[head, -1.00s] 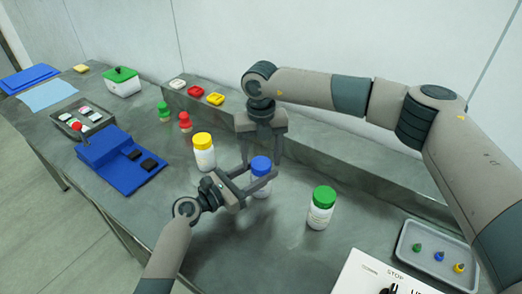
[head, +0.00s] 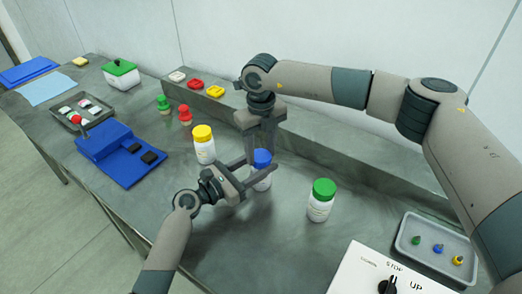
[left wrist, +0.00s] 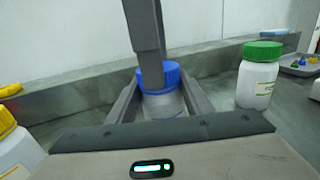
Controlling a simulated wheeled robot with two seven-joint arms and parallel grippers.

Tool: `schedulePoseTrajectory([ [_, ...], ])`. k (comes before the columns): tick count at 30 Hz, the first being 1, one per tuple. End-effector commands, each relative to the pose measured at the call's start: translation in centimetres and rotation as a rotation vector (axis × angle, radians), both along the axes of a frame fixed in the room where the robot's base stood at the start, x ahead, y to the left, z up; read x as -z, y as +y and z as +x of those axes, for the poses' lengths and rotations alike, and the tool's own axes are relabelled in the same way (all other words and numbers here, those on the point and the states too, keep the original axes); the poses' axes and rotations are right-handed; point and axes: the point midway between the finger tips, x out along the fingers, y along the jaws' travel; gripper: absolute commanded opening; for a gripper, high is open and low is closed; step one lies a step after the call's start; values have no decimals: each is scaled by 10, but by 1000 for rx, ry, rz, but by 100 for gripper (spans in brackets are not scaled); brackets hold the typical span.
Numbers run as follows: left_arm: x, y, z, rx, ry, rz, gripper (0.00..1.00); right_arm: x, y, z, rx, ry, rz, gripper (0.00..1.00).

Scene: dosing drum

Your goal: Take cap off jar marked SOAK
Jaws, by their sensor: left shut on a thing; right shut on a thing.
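A white jar with a blue cap (head: 262,157) stands on the grey bench, and its cap also shows in the left wrist view (left wrist: 150,80). Its label is hidden, so I cannot read a mark. My left gripper (head: 262,174) is shut on the jar's white body from the side. My right gripper (head: 262,148) comes down from above and is shut on the blue cap. The cap is still at the top of the jar. In the left wrist view a right finger (left wrist: 148,45) covers part of the cap.
A yellow-capped jar (head: 204,146) stands left and a green-capped jar (head: 321,202) right, both close by. A grey tray (head: 403,246) with small pegs and a white switch panel (head: 350,275) are at front right. A raised ledge (head: 340,155) runs behind.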

Motion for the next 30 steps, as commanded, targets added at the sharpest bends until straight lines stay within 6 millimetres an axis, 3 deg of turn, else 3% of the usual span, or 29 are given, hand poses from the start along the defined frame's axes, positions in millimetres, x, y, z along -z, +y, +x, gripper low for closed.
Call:
schedulePoseTrajectory([
  [10,1,0,0,1,1,0,0,-1,0,0,-472,0,0,18],
  [21,1,0,0,1,1,0,0,-1,0,0,-531,0,0,18],
  [22,1,0,0,1,1,0,0,-1,0,0,-530,0,0,47],
  [24,1,0,0,1,1,0,0,-1,0,0,-530,0,0,63],
  [30,1,0,0,1,1,0,0,-1,0,0,-529,0,0,63],
])
